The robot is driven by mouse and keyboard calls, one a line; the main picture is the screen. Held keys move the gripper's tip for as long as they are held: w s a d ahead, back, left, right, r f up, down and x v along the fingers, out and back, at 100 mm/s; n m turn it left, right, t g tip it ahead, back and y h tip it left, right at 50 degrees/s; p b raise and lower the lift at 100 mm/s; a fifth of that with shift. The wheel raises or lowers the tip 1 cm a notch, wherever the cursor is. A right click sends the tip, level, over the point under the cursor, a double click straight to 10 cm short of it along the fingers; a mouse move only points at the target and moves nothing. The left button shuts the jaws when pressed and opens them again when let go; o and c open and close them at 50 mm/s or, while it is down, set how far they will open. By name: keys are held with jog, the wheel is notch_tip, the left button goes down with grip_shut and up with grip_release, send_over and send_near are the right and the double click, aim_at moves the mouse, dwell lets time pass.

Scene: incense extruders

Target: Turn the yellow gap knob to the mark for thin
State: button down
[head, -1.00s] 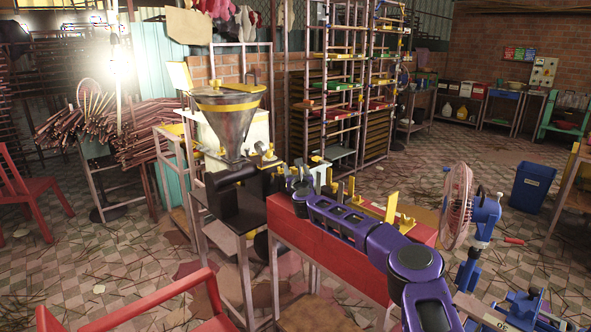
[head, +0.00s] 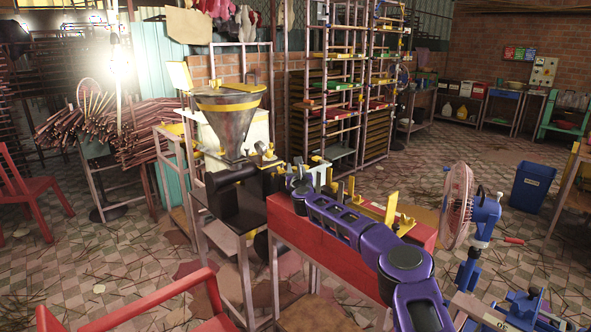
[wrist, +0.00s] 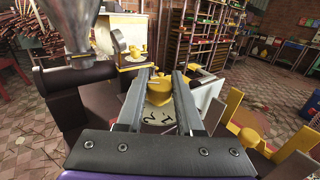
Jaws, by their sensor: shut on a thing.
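The yellow gap knob (wrist: 158,92) shows in the wrist view between my two fingers, above a pale dial plate (wrist: 157,117) with dark marks. My gripper (wrist: 162,80) is shut on the knob, one finger on each side. I cannot read which mark the knob points to. In the head view my gripper (head: 283,170) is beside the extruder's black barrel (head: 238,203), and the knob cannot be made out there. The extruder's metal hopper (head: 228,128) stands above the barrel.
A red bench (head: 330,240) stands under my arm, with yellow brackets (head: 392,208) on it. A fan (head: 458,205) is to its right. A red chair (head: 150,303) is at the front left. Racks (head: 345,90) stand behind. Floor is open at the right.

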jog(key=shift+d+f, duration=0.1)
jog(key=shift+f+y+b, duration=0.15)
jog(key=shift+y+b, duration=0.15)
jog(key=shift+b, duration=0.45)
jog(key=shift+n+g+y+b, duration=0.3)
jog(key=shift+n+y+b, duration=0.5)
jog(key=shift+b, duration=0.4)
jog(key=shift+r+n+g+y, duration=0.3)
jog(key=shift+n+y, duration=0.3)
jog(key=shift+y, duration=0.4)
jog(key=shift+n+g+y, duration=0.7)
jog(key=shift+n+y, duration=0.2)
jog(key=shift+y, duration=0.4)
jog(key=c, duration=0.5)
grip_release()
jog(key=shift+c, duration=0.2)
jog(key=shift+s, duration=0.1)
